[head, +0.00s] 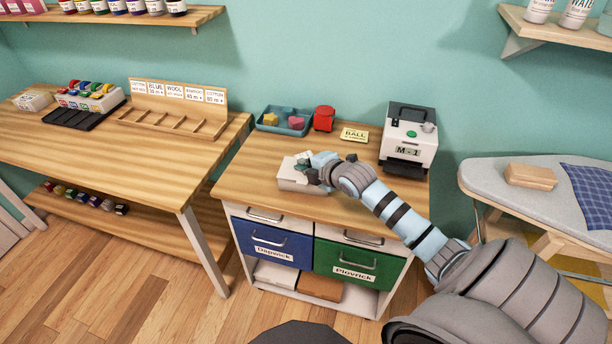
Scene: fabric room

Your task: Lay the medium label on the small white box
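The small white box (290,184) sits on the wooden top of the drawer cabinet, near its left front. My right gripper (314,168) reaches in from the right and is at the box's top right. A small pale patch shows beside the fingertips, over the box; I cannot tell whether it is the medium label or part of the box. The fingers are small and partly hidden by my own wrist, so their opening is unclear. A label machine (409,137) marked "M-1" stands at the back right of the cabinet top. My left gripper is not in view.
A blue tray (269,127) with colored pieces, a red container (324,118) and a yellow "BALL" card (355,134) stand along the back. The cabinet (231,189) has blue and green drawers. A wooden table (150,150) stands left, an ironing board (484,174) right.

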